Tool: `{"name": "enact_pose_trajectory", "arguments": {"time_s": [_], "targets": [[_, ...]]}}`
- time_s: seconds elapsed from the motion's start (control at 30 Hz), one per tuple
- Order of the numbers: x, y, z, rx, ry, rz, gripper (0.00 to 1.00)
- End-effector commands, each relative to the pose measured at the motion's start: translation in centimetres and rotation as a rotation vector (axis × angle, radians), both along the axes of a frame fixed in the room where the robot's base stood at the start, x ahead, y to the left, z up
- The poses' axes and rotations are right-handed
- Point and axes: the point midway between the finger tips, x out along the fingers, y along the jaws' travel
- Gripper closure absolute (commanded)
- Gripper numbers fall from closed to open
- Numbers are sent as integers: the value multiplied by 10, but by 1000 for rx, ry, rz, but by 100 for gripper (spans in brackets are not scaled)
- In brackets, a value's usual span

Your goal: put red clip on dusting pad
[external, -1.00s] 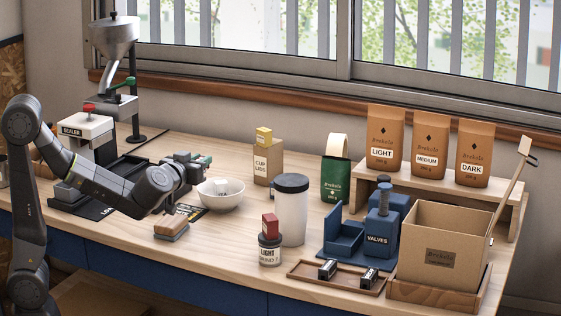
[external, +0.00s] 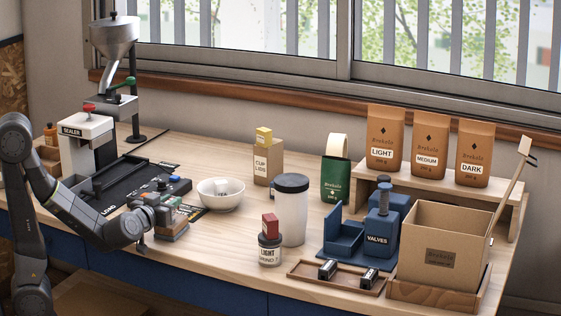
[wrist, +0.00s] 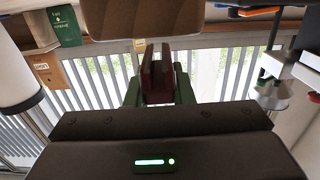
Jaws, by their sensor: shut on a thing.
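A dark red clip (wrist: 158,80) is between the green-sided fingers of my gripper (wrist: 160,75) in the wrist view. The gripper is shut on it. In the external view my gripper (external: 168,209) is low over the bench, at the low block that looks like the dusting pad (external: 174,233), grey below with a wooden upper part. My gripper hides much of the block's top, and I cannot tell whether the clip touches it. A brown surface, probably the same block, shows at the top of the wrist view (wrist: 145,22).
A white bowl (external: 221,194) stands just right of my gripper. Behind are a black mat (external: 125,181) with small coloured pieces and the sealer (external: 88,138). A jar (external: 270,248) and a white canister (external: 291,222) stand further right. Bare bench lies between block and jar.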

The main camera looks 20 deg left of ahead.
Motion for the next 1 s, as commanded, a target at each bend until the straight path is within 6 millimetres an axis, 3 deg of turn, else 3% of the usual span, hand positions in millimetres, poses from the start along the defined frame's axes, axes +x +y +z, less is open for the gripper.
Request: {"name": "enact_pose_trajectory", "arguments": {"time_s": [0.03, 0.1, 0.5, 0.53, 0.63, 1.0], "targets": [[0, 0, -13, 3, 4, 1, 100], [0, 0, -20, 2, 3, 0, 100], [0, 0, -25, 0, 1, 0, 100], [0, 0, -24, 0, 1, 0, 75], [0, 0, -23, 0, 1, 0, 57], [0, 0, -18, -1, 1, 0, 57]]}}
